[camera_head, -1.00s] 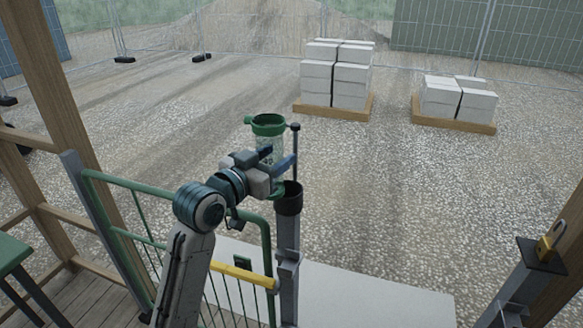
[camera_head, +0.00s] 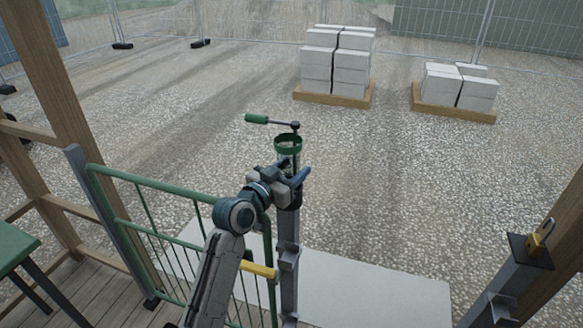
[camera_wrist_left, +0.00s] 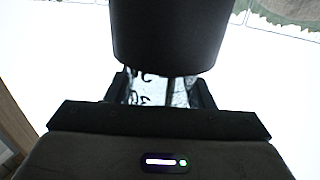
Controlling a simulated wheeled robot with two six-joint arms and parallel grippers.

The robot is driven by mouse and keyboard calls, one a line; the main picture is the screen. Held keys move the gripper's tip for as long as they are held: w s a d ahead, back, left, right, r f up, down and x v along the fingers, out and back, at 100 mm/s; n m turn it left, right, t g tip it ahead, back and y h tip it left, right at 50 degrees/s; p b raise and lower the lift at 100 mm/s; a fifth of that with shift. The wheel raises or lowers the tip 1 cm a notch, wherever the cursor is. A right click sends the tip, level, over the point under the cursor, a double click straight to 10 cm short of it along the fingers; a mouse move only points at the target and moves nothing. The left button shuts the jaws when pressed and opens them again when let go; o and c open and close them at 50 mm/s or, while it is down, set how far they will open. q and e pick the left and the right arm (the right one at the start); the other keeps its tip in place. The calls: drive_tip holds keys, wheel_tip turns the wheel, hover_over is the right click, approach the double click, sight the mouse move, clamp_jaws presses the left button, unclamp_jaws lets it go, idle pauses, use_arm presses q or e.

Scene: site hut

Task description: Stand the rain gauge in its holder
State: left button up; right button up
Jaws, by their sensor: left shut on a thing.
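The rain gauge (camera_head: 288,142) is a clear tube with a green rim, upright in the head view. My left gripper (camera_head: 297,180) is shut on its body; the marked clear wall also shows between the fingers in the left wrist view (camera_wrist_left: 160,92). The holder, a dark cup (camera_head: 289,203) on a grey post, is directly below the gripper. A dark cylinder, seemingly this cup (camera_wrist_left: 168,35), fills the top of the wrist view. The gauge's lower end is hidden, so I cannot tell how far it is inside the cup. My right gripper is out of view.
A thin rod with a knob and a green-handled arm (camera_head: 257,118) stands close behind the gauge. A green gate (camera_head: 140,181) with a yellow bar is left of the post. A padlock (camera_head: 540,240) sits on a post at right. Block stacks stand far off on gravel.

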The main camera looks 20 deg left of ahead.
use_arm(q)
drive_tip(key=shift+f+b, duration=0.3)
drive_tip(key=shift+f, duration=0.05)
drive_tip(key=o, duration=1)
drive_tip(key=shift+r, duration=0.1)
drive_tip(key=shift+o, duration=0.2)
drive_tip(key=shift+r+p, duration=0.3)
drive_tip(key=shift+p, duration=0.05)
drive_tip(key=b+v, duration=0.3)
drive_tip(key=v, duration=0.9)
